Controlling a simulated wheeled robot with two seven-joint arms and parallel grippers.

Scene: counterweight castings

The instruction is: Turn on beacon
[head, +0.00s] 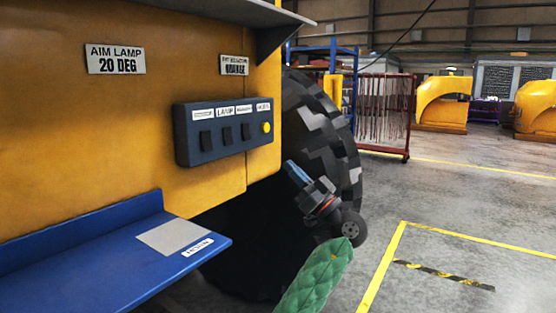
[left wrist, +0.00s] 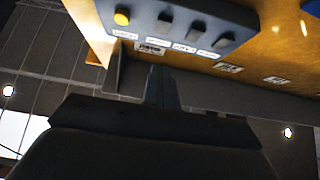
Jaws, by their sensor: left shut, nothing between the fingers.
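A dark blue switch panel (head: 222,158) is fixed to the yellow machine side. It has three dark rocker switches (head: 227,135) and a round yellow button (head: 266,127) at its right end. One label above them reads LAMP; I cannot read the others. In the left wrist view the panel (left wrist: 190,22) appears upside down, with the yellow button (left wrist: 121,17) at its left. My left gripper (head: 291,166) is shut and empty, below and right of the panel, apart from it. Its fingers also show in the left wrist view (left wrist: 157,70). My right gripper is not in view. I cannot identify a beacon.
A blue shelf (head: 95,250) with a grey patch juts out below the panel. A big black tyre (head: 330,130) stands behind my left gripper. A sign (head: 115,59) reads AIM LAMP 20 DEG. A red rack (head: 385,115) stands farther back. Floor at right is mostly clear.

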